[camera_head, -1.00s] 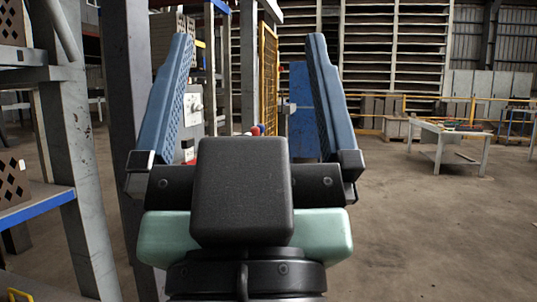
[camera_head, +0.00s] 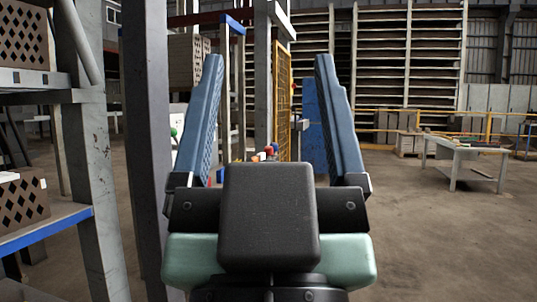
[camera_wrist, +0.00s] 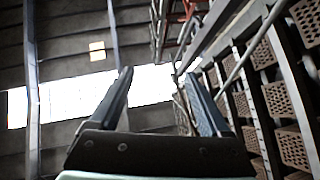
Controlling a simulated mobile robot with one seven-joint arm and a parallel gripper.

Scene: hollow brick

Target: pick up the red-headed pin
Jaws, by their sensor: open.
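My gripper (camera_head: 268,62) is open and empty, its two blue fingers pointing up and away in the head view. In the wrist view, my gripper (camera_wrist: 158,75) is also open, with only walls and shelving beyond it. A small red-topped thing (camera_head: 269,150), which may be the red-headed pin, shows between the fingers, just above the dark gripper body. It is farther off than the gripper, and its lower part is hidden. A white or orange shape shows close beside it. The wrist view shows no pin.
A grey post (camera_head: 148,130) stands close left of my gripper. Left of it is a rack with a blue-edged shelf (camera_head: 45,231) holding hollow bricks (camera_head: 22,200). A yellow mesh panel (camera_head: 283,100) stands beyond. A grey table (camera_head: 465,152) is far right; the floor before it is clear.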

